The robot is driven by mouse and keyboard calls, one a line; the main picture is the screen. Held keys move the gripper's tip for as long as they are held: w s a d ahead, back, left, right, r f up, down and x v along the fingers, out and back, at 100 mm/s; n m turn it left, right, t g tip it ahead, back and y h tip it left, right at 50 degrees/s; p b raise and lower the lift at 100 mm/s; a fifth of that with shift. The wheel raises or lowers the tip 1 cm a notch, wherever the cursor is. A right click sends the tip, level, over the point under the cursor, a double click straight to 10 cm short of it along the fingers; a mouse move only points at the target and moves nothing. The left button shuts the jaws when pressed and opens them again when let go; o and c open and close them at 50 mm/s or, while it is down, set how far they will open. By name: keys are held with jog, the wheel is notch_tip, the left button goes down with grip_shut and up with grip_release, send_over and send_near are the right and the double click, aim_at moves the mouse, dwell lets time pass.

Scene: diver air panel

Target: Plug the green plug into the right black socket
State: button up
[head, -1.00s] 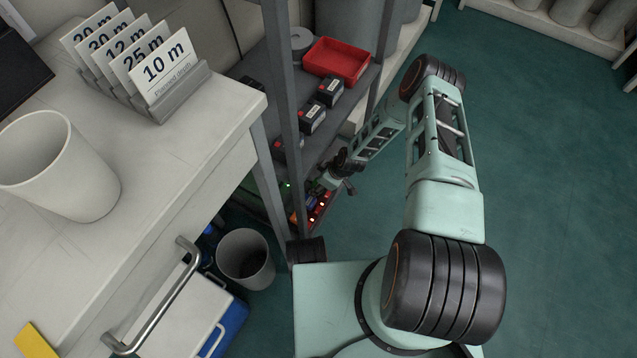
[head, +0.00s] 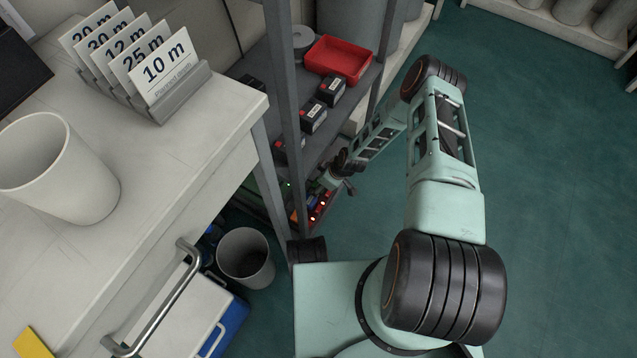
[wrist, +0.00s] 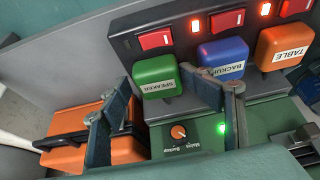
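The green plug (wrist: 155,76), labelled SPEAKER, sits upright at the dark socket strip (wrist: 205,32) in the wrist view. My gripper (wrist: 157,86) is open, with one fingertip to each side of the green plug. A gap seems to show at the fingertips, but contact cannot be told. In the head view my gripper (head: 330,182) reaches into the lower shelf and is too small to read. I cannot tell which part is the right black socket.
A blue plug (wrist: 222,58) labelled BACKUP and an orange plug (wrist: 284,47) labelled TABLE stand right of the green one. An orange case (wrist: 66,158) lies left. A selector knob (wrist: 178,132) sits below. A shelf post (head: 285,120) stands close by my arm.

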jog(key=shift+v, duration=3.95)
